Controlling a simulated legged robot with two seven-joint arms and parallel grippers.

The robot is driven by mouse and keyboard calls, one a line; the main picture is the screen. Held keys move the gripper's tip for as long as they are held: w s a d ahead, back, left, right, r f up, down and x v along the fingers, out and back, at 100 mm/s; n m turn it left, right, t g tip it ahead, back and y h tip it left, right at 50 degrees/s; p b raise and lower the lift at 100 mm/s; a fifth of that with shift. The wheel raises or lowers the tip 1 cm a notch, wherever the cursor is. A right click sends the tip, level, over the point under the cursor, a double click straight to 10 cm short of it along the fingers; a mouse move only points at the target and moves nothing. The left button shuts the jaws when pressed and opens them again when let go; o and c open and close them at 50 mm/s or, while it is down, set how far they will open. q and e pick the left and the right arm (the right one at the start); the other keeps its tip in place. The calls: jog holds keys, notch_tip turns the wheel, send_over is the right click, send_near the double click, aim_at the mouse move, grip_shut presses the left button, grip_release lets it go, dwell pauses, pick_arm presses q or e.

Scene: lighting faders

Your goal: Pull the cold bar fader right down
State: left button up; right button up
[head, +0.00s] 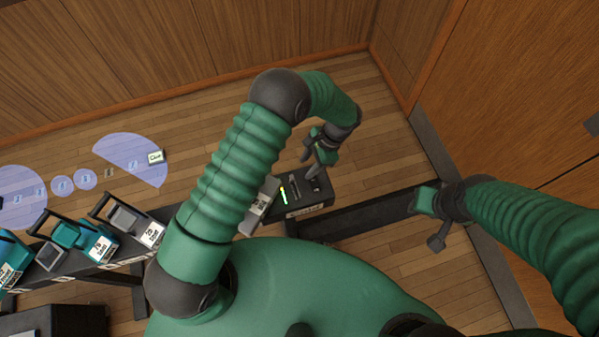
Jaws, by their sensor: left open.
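A dark fader box (318,192) stands on the bench just below the middle of the head view. I cannot tell which part is the cold bar fader. My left gripper (311,164) is open, with its fingers pointing down over the far part of the box. I cannot tell whether it touches a fader knob. My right gripper (432,222) is off to the right, away from the box, its jaws unclear.
Several lamp-like units with handles, one teal (90,240), stand along the bench at left. A grey tilted piece (262,203) sits close left of the box, partly behind my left arm. Pale blue discs (130,155) show over the floor. The bench (365,215) right of the box is bare.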

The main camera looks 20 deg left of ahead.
aim_at(292, 177)
pick_arm(q)
jog(key=a+f, duration=0.2)
jog(key=f, duration=0.1)
jog(key=a+f, duration=0.1)
jog(key=shift+s+f+p, duration=0.15)
jog(key=shift+f+p, duration=0.1)
jog(key=shift+p, duration=0.1)
jog(key=shift+s+a+f, duration=0.2)
jog(key=shift+a+f, duration=0.4)
jog(key=shift+s+a+f, duration=0.15)
jog(key=shift+a+f, duration=0.4)
jog(key=shift+s+a+f, duration=0.15)
jog(key=shift+f, duration=0.05)
jog(key=shift+s, duration=0.1)
jog(key=shift+d, duration=1.1)
jog(key=shift+c, duration=1.3)
jog(key=shift+w+d, duration=0.1)
jog(key=shift+w, duration=0.1)
jog(key=shift+c, duration=2.3)
jog(key=shift+a, duration=0.45)
grip_shut()
jog(key=shift+s+a, duration=0.1)
jog(key=shift+a, duration=0.25)
jog(key=shift+d, duration=0.25)
pick_arm(e)
jog(key=shift+w+a+r, duration=0.35)
jog(key=shift+a+r, duration=0.3)
jog(key=shift+a, duration=0.15)
